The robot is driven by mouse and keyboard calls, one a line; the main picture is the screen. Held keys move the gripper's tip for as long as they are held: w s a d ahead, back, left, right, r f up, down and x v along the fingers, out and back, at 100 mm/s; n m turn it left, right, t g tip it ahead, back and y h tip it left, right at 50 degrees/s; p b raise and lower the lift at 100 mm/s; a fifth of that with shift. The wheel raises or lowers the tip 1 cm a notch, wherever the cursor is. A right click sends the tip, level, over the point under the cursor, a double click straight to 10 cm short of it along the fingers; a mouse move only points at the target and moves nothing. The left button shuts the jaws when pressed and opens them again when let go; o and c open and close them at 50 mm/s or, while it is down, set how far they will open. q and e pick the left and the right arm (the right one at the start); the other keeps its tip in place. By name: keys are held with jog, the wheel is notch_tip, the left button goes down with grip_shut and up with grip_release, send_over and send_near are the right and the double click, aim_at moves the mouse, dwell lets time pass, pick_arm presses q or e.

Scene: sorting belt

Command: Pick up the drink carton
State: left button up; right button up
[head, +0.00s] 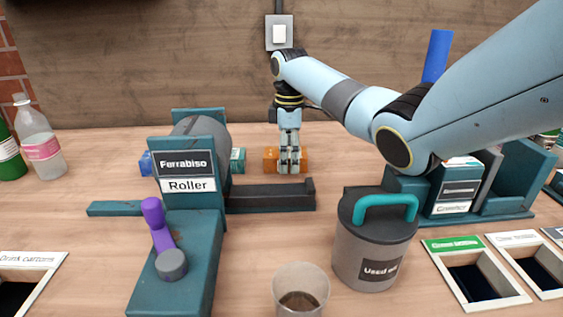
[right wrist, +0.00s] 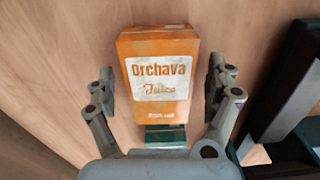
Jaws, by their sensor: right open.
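The drink carton (right wrist: 160,62) is orange with a white label reading "Orchava Juice". In the head view the carton (head: 271,160) is a low orange block on the wooden surface, behind the dark tray of the roller machine. It seems to lie on its side, label up. My right gripper (head: 290,167) points down at it and partly hides it. In the right wrist view the fingers of my right gripper (right wrist: 163,82) are spread on either side of the carton, with a visible gap on each side. My left gripper is not in view.
The teal roller machine (head: 190,228) with a purple handle (head: 156,220) stands left of centre. A grey used oil can (head: 372,245) and a cup (head: 300,287) stand in front. A bottle (head: 38,145) is at the far left. Labelled bin openings (head: 478,285) are at the front right.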

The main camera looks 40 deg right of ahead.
jog(key=shift+f, duration=0.4)
jog(key=shift+c, duration=0.5)
jog(key=c, duration=0.8)
jog(key=shift+o, duration=0.2)
jog(key=shift+r, duration=0.15)
